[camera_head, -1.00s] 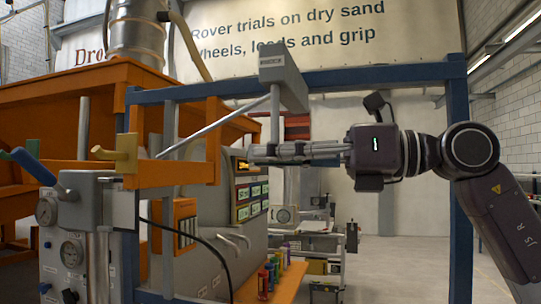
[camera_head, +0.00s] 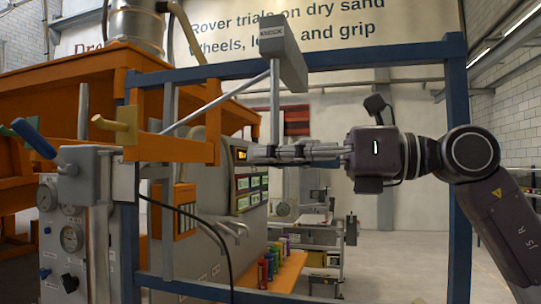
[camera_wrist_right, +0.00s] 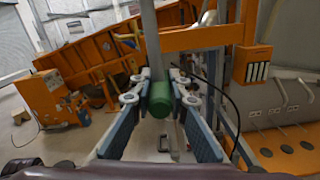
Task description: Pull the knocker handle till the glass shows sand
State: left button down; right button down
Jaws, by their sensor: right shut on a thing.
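The knocker is a grey box labelled KNOCK (camera_head: 280,45) at the top of the frame, with a straight grey rod (camera_head: 275,95) hanging from it. My right gripper (camera_head: 262,152) comes in from the right and is at the rod's lower end. In the right wrist view the green cylindrical handle (camera_wrist_right: 161,99) sits between the two fingers of the right gripper (camera_wrist_right: 161,108), which is shut on it. In the head view the fingers hide the handle. I cannot make out sand or clearly identify the glass. My left gripper is not in view.
A blue frame (camera_head: 458,180) surrounds the rig. An orange hopper (camera_head: 60,85) stands at the left, with a gauge panel (camera_head: 68,215) and a blue lever (camera_head: 35,138) below. A black hose (camera_head: 228,255) hangs in front. Coloured bottles (camera_head: 270,265) stand on an orange shelf. Floor at right is clear.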

jog(key=c, duration=1.9)
grip_release()
jog(key=shift+a+f, duration=0.1)
jog(key=shift+f, duration=0.25)
jog(key=shift+o, duration=0.3)
jog(key=shift+w, duration=0.1)
jog(key=shift+r, duration=0.1)
jog(key=v, duration=1.2)
